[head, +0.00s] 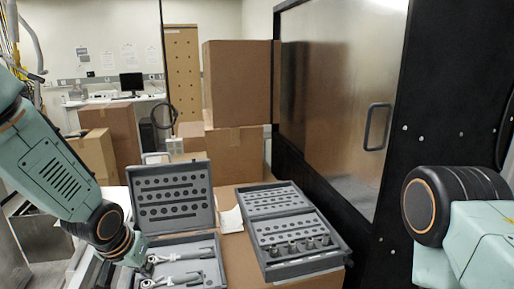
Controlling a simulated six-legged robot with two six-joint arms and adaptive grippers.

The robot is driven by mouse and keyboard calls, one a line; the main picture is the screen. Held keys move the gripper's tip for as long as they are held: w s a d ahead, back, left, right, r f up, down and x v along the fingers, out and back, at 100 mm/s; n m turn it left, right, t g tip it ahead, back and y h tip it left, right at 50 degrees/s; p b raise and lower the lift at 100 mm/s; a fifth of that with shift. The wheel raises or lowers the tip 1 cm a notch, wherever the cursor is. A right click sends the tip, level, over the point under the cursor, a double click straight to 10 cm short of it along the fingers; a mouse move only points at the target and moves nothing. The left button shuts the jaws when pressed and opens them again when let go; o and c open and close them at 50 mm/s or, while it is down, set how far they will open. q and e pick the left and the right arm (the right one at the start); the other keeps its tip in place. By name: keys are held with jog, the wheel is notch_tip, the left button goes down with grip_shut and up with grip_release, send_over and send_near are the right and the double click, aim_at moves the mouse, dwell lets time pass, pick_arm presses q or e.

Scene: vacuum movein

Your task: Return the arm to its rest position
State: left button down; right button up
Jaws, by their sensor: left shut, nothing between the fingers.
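My left arm comes in from the left, a teal link with dark joints. Its left gripper (146,268) is small in the picture, shut and empty, at the near left edge of the open left case (174,208). I cannot tell whether it touches the case. Silver tools (182,281) lie in the lower half of that case, beside the gripper. My right arm shows at the right edge as a dark joint and teal link; its gripper is out of view.
A second open grey case (293,228) with several small parts stands to the right on a cardboard box. Stacked cardboard boxes (238,85) stand behind. A black-framed machine with a metal door (330,95) bounds the right side. A desk with a monitor (131,83) is far back.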

pick_arm(q)
jog(key=s+d+f+b, duration=0.1)
jog(key=s+f+b, duration=0.4)
jog(key=f, duration=0.5)
jog(key=s+d+f+b, duration=0.2)
jog(key=s+f+b, duration=0.3)
jog(key=f, duration=0.5)
jog(key=s+a+f+n+g+b, duration=0.1)
jog(key=s+f+g+b, duration=0.4)
jog(key=s+f+b, duration=0.9)
jog(key=s+f, duration=0.9)
jog(key=f, duration=0.2)
jog(key=shift+s+a+f+y+b, duration=0.2)
jog(key=shift+a+f+y+b, duration=0.1)
jog(key=shift+f+b, duration=0.1)
